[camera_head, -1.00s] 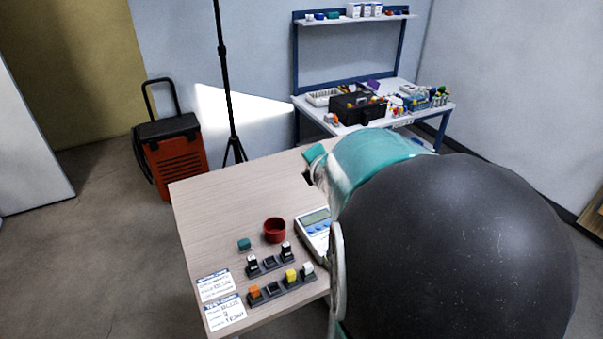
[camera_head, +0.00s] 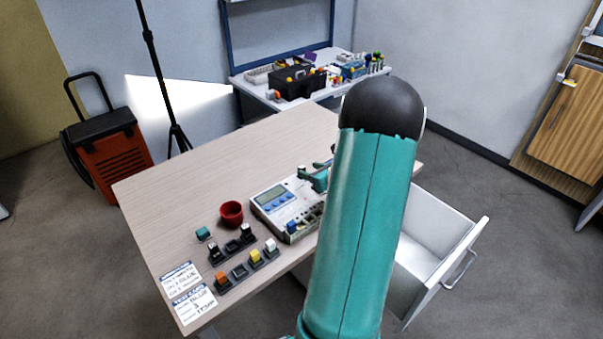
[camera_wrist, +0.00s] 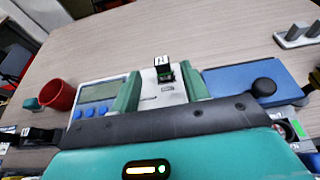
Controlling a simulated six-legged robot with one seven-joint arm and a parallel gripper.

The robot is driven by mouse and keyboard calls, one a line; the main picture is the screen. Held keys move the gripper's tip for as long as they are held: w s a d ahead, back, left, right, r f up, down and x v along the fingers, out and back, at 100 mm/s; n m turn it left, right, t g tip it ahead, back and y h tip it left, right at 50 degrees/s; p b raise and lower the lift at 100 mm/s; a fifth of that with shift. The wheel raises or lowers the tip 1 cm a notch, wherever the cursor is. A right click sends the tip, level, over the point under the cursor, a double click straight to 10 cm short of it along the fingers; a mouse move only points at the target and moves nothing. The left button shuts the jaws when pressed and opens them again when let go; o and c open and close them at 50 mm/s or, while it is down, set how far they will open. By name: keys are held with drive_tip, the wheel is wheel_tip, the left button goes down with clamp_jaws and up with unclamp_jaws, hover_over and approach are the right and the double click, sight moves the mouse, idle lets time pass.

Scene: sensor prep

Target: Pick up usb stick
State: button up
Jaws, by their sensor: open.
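A small black and green block with a white label, which looks like the usb stick (camera_wrist: 163,70), stands upright on the pale face of the tester device (camera_wrist: 97,93) in the wrist view. My gripper (camera_wrist: 161,83) is open, with one teal finger on each side of the block and visible gaps between. Nothing is held. In the head view my gripper (camera_head: 316,178) is over the right part of the tester (camera_head: 276,207), partly covered by my arm.
A red cup (camera_head: 231,213), a teal block (camera_head: 204,233) and two dark racks with small coloured pieces (camera_head: 232,247) stand left of the tester. Two label cards (camera_head: 193,302) lie at the front corner. An open white drawer (camera_head: 432,241) juts out at right. The table's back left is clear.

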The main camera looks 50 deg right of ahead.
sight(302, 167)
drive_tip(key=x, duration=0.7)
drive_tip(key=shift+w+d, duration=0.15)
clamp_jaws()
